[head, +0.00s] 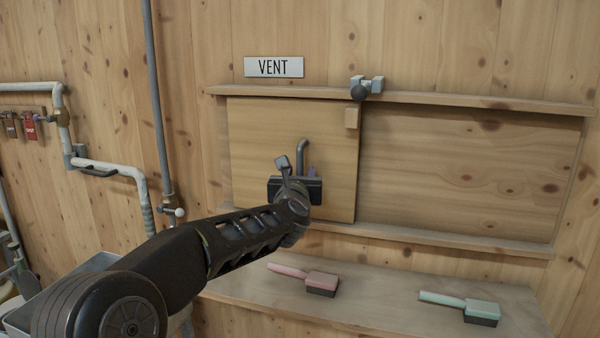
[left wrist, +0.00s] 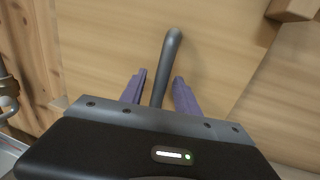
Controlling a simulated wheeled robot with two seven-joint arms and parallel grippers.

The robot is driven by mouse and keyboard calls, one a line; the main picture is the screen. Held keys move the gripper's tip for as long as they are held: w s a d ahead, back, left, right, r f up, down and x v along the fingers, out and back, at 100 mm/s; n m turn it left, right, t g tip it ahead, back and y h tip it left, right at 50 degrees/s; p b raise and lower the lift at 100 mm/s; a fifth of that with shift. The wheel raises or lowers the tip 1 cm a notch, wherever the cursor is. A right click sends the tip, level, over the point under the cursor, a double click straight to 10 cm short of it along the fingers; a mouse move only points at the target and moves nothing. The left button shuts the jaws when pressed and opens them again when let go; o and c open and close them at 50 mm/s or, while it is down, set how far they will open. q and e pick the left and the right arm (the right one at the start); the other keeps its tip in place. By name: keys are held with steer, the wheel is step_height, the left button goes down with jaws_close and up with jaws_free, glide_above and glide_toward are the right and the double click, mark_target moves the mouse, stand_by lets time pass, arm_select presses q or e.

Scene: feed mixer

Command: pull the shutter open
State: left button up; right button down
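The shutter (head: 255,135) is a pale wooden panel under the VENT sign (head: 274,67), between an upper and a lower rail. It covers the left part of the framed area. A grey bent bar handle (head: 301,146) stands on it, and the handle also shows in the left wrist view (left wrist: 171,48). My left gripper (head: 311,171) is in front of the shutter at the handle. In the left wrist view its purple fingers (left wrist: 160,76) stand apart on either side of the handle, with gaps visible. The handle's lower end is hidden by the gripper. My right gripper is out of view.
A dark-knobbed metal catch (head: 359,92) sits on the upper rail above a small wooden block (head: 352,118) on the shutter's right edge. A pink brush (head: 321,283) and a green brush (head: 481,311) lie on the shelf (head: 395,300) below. Pipes (head: 110,169) run at left.

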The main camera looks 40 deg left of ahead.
arm_select(q)
steer(key=shift+c, duration=0.5)
jaws_close()
stand_by(0.8)
